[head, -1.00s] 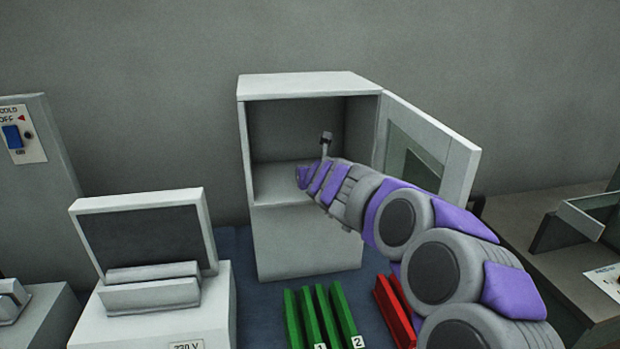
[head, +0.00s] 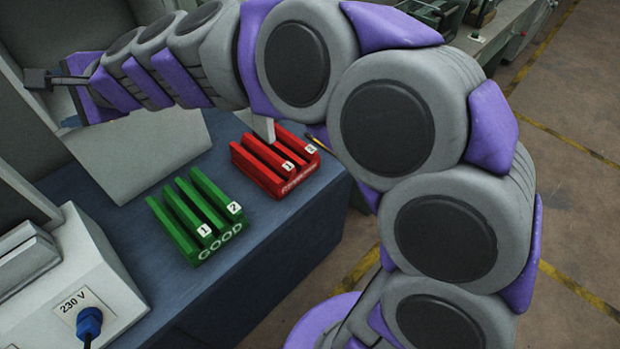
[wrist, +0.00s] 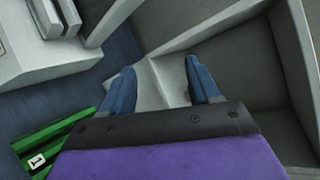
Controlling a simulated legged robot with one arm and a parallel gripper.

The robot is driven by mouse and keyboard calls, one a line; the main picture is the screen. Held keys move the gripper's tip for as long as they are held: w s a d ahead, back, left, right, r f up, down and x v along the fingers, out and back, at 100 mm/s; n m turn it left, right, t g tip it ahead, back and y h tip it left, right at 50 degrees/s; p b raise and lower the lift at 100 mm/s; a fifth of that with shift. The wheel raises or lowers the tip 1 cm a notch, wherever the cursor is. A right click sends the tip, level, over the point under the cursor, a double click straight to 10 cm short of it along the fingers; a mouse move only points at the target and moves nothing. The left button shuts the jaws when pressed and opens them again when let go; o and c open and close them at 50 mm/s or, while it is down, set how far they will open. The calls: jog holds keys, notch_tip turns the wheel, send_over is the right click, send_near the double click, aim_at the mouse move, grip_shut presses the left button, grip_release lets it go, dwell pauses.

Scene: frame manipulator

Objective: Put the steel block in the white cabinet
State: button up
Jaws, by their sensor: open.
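The white cabinet (head: 145,165) stands at the upper left of the head view, partly behind my arm. In the wrist view its open compartment (wrist: 250,60) fills the right side. My gripper (wrist: 160,88) is open at the cabinet's front opening. Its two blue fingers are spread apart, with pale surfaces of the cabinet between and beneath them. I cannot make out a steel block between the fingers. A pale grey piece shows beside the red rack under my arm in the head view, but I cannot tell what it is.
A green rack (head: 195,220) marked GOOD and a red rack (head: 275,165) stand on the blue-grey table (head: 265,235). A white 230 V device (head: 95,285) is at the lower left. The table front is clear.

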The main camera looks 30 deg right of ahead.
jog(key=s+d+f+n+g+h, duration=0.25)
jog(key=s+d+f+n, duration=0.2)
jog(key=s+f, duration=0.35)
jog(key=s+d+f+n+g+h, duration=0.1)
jog(key=s+d+f+n+g, duration=0.4)
jog(key=s, duration=0.5)
jog(key=s+d+f+n+g+h, duration=0.2)
jog(key=s+d+f+h, duration=0.1)
jog(key=s+d, duration=0.5)
jog(key=s+d+f+n+g+h, duration=0.2)
jog(key=s+d+f, duration=0.3)
jog(key=s, duration=0.5)
jog(key=d+h, duration=0.1)
jog(key=d, duration=0.1)
jog(key=shift+s+d+f+n+h, duration=0.35)
jog(key=shift+s+d, duration=0.05)
jog(key=shift+c, duration=0.3)
